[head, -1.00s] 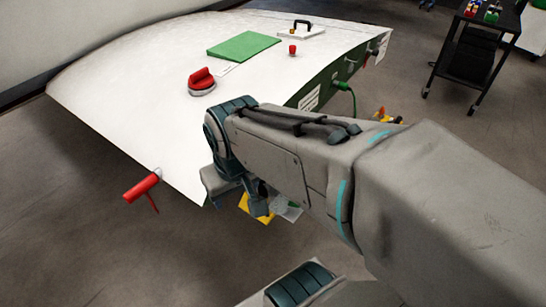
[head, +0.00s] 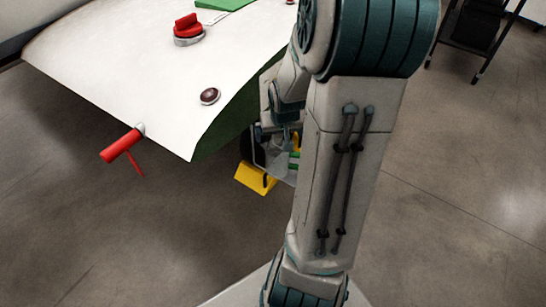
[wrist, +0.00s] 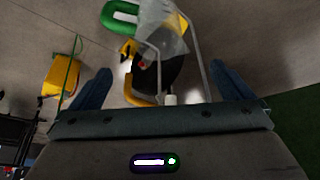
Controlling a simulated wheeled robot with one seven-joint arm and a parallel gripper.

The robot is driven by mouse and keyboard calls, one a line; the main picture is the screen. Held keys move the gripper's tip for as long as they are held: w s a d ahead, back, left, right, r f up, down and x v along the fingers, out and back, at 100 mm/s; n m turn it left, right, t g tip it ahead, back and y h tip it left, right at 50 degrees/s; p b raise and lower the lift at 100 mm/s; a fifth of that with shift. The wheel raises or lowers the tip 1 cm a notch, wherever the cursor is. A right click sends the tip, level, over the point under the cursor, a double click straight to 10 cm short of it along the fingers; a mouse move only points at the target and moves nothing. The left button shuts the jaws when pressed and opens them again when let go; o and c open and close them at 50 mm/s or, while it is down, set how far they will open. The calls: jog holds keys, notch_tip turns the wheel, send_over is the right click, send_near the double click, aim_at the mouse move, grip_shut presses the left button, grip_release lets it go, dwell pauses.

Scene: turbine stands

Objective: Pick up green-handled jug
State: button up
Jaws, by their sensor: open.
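The jug is a clear, see-through vessel with a green loop handle. In the wrist view its clear body (wrist: 170,25) is at the top middle, with the green handle (wrist: 121,17) to its left. In the head view the green handle (head: 294,156) shows as a small patch beside my arm, which hides much of the area. My gripper (wrist: 160,69) is open, its two blue fingers wide apart with nothing held. The jug lies ahead of the fingertips, roughly between them. I cannot tell the exact distance.
A yellow handle (wrist: 130,75) and a dark round shape are just in front of the fingers. A metal frame stands around the jug. A yellow bin (head: 255,179) sits left of it. The white panel (head: 120,80) with red handle (head: 122,145) is at left.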

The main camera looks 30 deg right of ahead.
aim_at(278, 149)
jog(key=b+x, duration=0.6)
jog(key=x, duration=0.8)
jog(key=shift+d+f+b, duration=0.15)
jog(key=shift+f+b, duration=0.2)
jog(key=shift+r, duration=0.1)
jog(key=c, duration=1.2)
jog(key=shift+r, duration=0.15)
